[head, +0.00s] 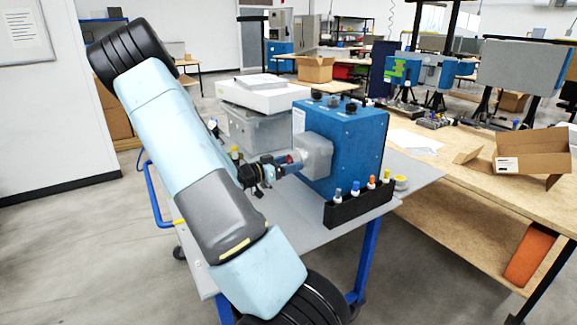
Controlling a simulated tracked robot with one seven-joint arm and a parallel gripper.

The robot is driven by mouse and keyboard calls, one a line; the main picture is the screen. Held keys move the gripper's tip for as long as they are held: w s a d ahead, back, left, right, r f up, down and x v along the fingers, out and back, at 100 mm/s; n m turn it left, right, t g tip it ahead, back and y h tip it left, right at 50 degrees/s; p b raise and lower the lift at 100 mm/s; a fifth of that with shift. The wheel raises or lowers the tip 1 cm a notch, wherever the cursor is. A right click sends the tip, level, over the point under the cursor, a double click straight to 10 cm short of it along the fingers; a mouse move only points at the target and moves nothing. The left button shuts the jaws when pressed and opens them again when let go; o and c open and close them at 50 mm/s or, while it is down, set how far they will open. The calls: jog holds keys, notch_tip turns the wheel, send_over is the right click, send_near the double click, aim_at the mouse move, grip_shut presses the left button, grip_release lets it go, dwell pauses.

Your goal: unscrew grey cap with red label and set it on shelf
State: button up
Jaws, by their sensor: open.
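The blue analyser box (352,150) stands on a grey cart (300,228), with a pale grey housing (316,157) on its left side. A small red-marked part (286,159) shows beside the housing, apparently the cap with the red label; it is too small to tell its shape or whether it is seated. My gripper (280,170) is open beside this part, pointing right toward the housing. I cannot tell whether the fingers touch or surround it. A black shelf (345,213) at the box's front lower edge holds several small pieces with coloured tops.
A grey bin (255,130) with a white case (262,94) on top stands behind my gripper. A wooden bench (455,185) with an open cardboard box (530,152) is on the right. The cart's front is clear.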

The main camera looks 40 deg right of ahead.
jog(key=m, duration=0.5)
jog(key=shift+w+r, duration=0.15)
jog(key=m, duration=0.5)
jog(key=shift+w+d+r, duration=0.1)
jog(key=shift+w, duration=0.1)
jog(key=m, duration=0.5)
jog(key=shift+w+r, duration=0.1)
jog(key=shift+w, duration=0.05)
jog(key=m, duration=0.4)
jog(key=shift+w+r, duration=0.1)
